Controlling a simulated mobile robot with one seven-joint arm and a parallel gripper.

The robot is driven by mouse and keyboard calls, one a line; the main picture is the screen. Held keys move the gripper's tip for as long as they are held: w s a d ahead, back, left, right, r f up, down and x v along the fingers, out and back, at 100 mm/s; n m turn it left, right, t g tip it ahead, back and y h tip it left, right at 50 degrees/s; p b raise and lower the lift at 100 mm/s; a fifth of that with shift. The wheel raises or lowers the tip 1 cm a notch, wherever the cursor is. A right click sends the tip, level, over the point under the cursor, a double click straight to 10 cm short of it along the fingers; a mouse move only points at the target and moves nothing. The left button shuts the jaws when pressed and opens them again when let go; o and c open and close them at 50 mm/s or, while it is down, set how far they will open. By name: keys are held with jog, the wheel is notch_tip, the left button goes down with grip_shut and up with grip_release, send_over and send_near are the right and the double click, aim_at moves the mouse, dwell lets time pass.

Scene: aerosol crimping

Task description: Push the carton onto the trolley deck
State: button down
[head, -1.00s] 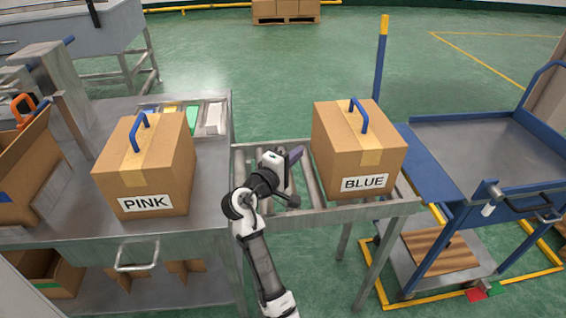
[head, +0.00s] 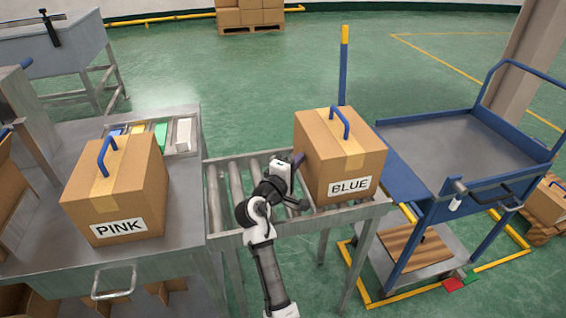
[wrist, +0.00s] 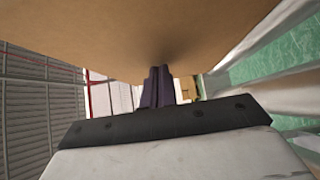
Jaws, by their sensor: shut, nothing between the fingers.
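The BLUE carton (head: 343,160), brown with a blue handle on top, stands upright on the roller conveyor (head: 231,200), near its right end. The trolley deck (head: 455,150) is grey with blue edges, just right of the conveyor, with a blue flap (head: 400,176) between them. My gripper (head: 298,160) is shut, its fingertips at the carton's left side. In the wrist view the closed dark fingers (wrist: 157,88) point at the carton's brown wall (wrist: 150,35), which fills the upper picture. Whether they touch it is hard to tell.
A PINK carton (head: 118,190) stands on the grey bench (head: 185,225) at left, beside colored trays. A blue post with a yellow top (head: 343,70) rises behind the conveyor. A wooden board (head: 415,247) lies on the trolley's lower shelf. A pallet with boxes (head: 250,15) stands far back.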

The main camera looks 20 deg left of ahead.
jog(key=w+d+p, duration=0.1)
jog(key=w+d, duration=0.4)
jog(key=d, duration=0.2)
jog(key=w+d+p, duration=0.1)
jog(key=w+d, duration=0.4)
jog(key=d, duration=0.3)
jog(key=w+d+p, duration=0.2)
jog(key=w+d, duration=0.2)
jog(key=d, duration=0.3)
jog(key=shift+w+d, duration=0.15)
jog(key=shift+w, duration=0.25)
jog(key=shift+s+a, duration=0.1)
jog(key=shift+a, duration=0.1)
